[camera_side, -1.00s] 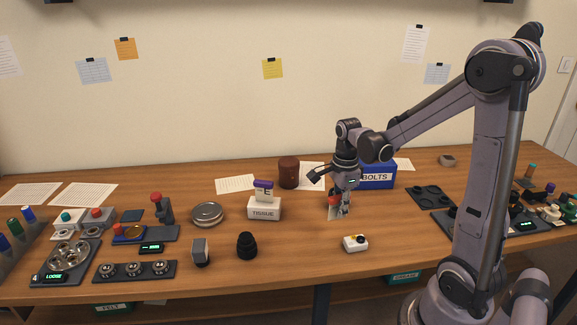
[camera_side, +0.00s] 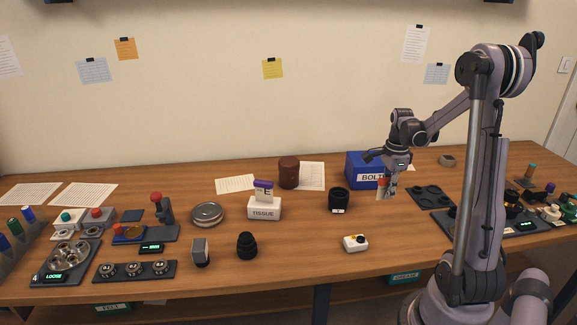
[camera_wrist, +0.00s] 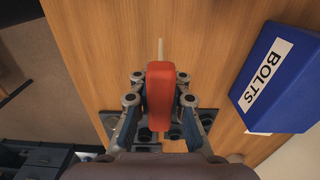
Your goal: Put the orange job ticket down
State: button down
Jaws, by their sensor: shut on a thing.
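My gripper (camera_side: 388,188) is shut on the orange job ticket (camera_wrist: 160,90). In the wrist view the ticket's red-orange top block sits between the two fingers, and a thin pale edge sticks out beyond it. In the side view the ticket shows as a pale card with a red-orange part (camera_side: 381,183), hanging upright from the fingers, in front of the blue BOLTS box (camera_side: 357,169). It appears to be clear of the table. The fingers partly hide it.
A black lens barrel (camera_side: 339,198) stands left of my gripper. A small white-and-yellow device (camera_side: 355,243) is in front. Bare table (camera_side: 300,245) lies between it and the black stepped part (camera_side: 246,246).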

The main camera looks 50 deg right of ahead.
aim_at(382, 219)
jog(key=shift+d+f, duration=0.1)
jog(key=shift+f, duration=3.7)
jog(key=shift+f, duration=0.15)
jog(key=c, duration=1.3)
grip_release()
